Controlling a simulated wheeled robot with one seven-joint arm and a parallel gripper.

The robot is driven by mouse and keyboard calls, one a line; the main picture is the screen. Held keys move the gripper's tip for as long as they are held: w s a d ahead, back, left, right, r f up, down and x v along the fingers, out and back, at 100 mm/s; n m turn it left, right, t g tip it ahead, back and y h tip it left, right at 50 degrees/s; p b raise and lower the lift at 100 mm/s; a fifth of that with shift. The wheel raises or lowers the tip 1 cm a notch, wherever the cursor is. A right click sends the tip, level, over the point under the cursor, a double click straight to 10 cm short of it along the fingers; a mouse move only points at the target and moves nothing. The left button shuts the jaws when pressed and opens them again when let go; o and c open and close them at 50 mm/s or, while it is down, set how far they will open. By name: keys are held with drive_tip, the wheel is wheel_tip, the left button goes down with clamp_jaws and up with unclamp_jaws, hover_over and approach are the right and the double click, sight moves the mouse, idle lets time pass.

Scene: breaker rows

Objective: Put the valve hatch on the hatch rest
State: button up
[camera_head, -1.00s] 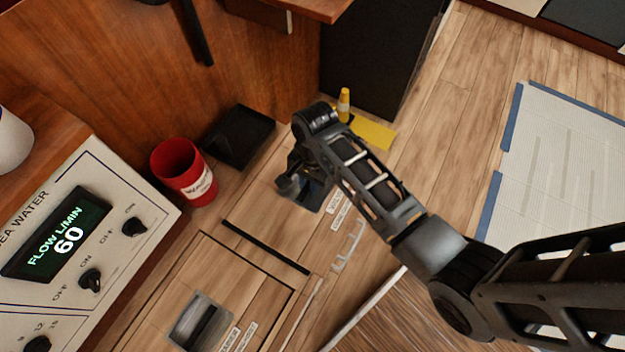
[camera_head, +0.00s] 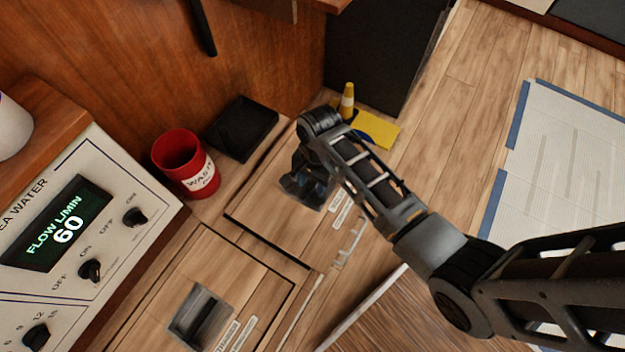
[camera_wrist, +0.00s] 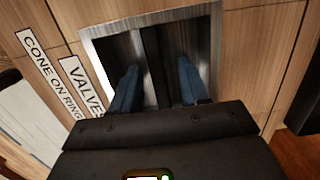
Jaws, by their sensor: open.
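The valve hatch (camera_head: 265,205) is a wooden panel in the floor with a recessed metal pull and a label partly reading "VALVE" (camera_wrist: 84,86) in the wrist view. My gripper (camera_wrist: 155,82) is open, its two blue fingertips down in the metal recess (camera_wrist: 205,40), one on each side of the dark bar (camera_wrist: 151,50). In the head view my gripper (camera_head: 306,185) is over the hatch, and the wrist partly hides the recess. I cannot tell which thing is the hatch rest.
A red waste bin (camera_head: 178,160) and a black tray (camera_head: 242,128) stand left of the hatch. A yellow cone (camera_head: 347,100) stands by a yellow plate (camera_head: 378,133) behind my wrist. Another hatch (camera_head: 245,290) with its own pull lies nearer. Open floor (camera_head: 445,125) lies to the right.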

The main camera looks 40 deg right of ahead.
drive_tip(key=shift+r, duration=0.15)
wheel_tip(320, 180, up, 12)
drive_tip(key=d+p, duration=0.1)
drive_tip(key=p, duration=0.2)
drive_tip(key=shift+w+d, duration=0.2)
drive_tip(key=shift+w, duration=0.05)
